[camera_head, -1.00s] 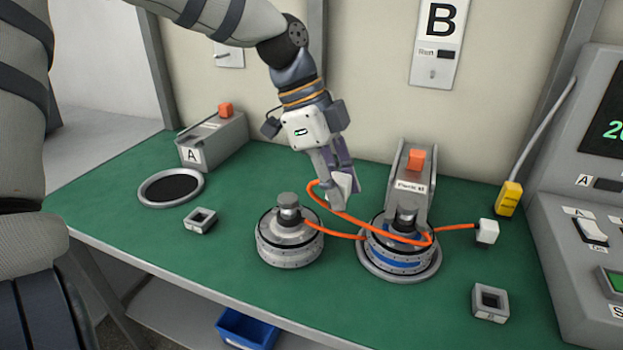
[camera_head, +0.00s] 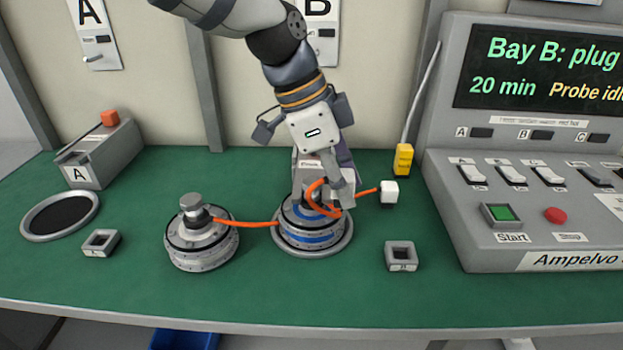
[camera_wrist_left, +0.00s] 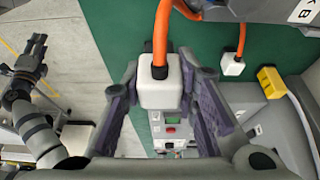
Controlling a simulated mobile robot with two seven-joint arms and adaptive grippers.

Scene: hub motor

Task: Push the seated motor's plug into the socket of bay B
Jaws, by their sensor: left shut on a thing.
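My left gripper (camera_head: 340,198) is shut on a white plug (camera_wrist_left: 160,88) with an orange cable, above the right side of the seated motor (camera_head: 310,238). In the head view the fingers partly hide this plug. The seated motor has a blue band and sits in a ring before the bay B clamp (camera_head: 308,158), which my arm partly hides. The grey square socket (camera_head: 401,256) stands on the green mat, right of the motor and apart from the held plug. In the left wrist view, my right gripper (camera_wrist_left: 36,45) hangs over the floor; its jaws are unclear.
A second motor (camera_head: 200,240) stands left; its orange cable reaches the seated motor. Another white plug (camera_head: 389,191) lies right, near a yellow block (camera_head: 403,160). Bay A has a clamp (camera_head: 100,155), an empty ring (camera_head: 60,215) and a socket (camera_head: 101,243). A console (camera_head: 470,220) bounds the right.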

